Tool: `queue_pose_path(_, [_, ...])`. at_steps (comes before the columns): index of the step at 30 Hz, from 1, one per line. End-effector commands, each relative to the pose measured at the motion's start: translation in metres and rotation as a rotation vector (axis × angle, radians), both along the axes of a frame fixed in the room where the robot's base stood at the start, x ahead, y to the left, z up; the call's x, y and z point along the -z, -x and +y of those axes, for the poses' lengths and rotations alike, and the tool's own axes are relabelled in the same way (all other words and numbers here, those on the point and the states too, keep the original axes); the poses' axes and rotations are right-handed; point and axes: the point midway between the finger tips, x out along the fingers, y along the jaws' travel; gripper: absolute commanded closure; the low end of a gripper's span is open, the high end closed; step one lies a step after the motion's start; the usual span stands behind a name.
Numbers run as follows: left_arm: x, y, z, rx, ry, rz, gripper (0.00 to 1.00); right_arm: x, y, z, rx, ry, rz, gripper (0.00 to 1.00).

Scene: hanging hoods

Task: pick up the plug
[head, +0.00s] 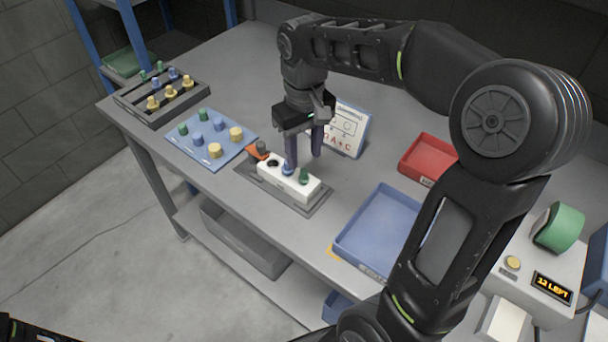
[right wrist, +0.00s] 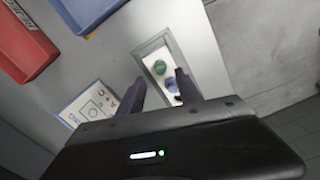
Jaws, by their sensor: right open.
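A white block (head: 272,181) with a row of holes lies on a grey plate on the bench. It carries a blue plug (head: 288,169) and a green plug (head: 304,177); another hole looks dark and empty. My right gripper (head: 304,158) is open and points down at the block. In the right wrist view the blue plug (right wrist: 171,85) shows between the two fingers (right wrist: 163,90), with the green plug (right wrist: 159,67) just beyond. I cannot tell whether the fingers touch either plug.
A blue board (head: 182,151) and a dark rack (head: 123,101) hold several coloured plugs at left. A sign card (head: 351,137) stands behind my gripper. A red tray (head: 418,149), a blue tray (head: 348,240) and a device with a display (head: 552,287) are to the right.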

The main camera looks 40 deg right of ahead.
Motion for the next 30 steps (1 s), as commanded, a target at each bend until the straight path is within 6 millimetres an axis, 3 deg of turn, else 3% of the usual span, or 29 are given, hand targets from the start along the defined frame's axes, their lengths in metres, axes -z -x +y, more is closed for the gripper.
queue_pose_path(4, [-0.001,0.000,0.000,0.000,0.000,0.000,1.00,0.014,0.001,0.000,0.000,0.000,0.002,0.58])
queue_pose_path(14, [-0.001,0.000,0.000,0.000,0.000,0.000,1.00,0.016,0.000,0.000,0.001,0.000,0.000,0.58])
queue_pose_path(24, [-0.009,0.000,0.000,0.000,0.000,0.000,1.00,0.059,0.000,0.001,0.001,-0.001,0.003,0.58])
queue_pose_path(30, [-0.009,0.000,0.000,0.000,0.000,0.001,1.00,0.067,-0.001,0.000,0.001,-0.001,-0.001,0.58])
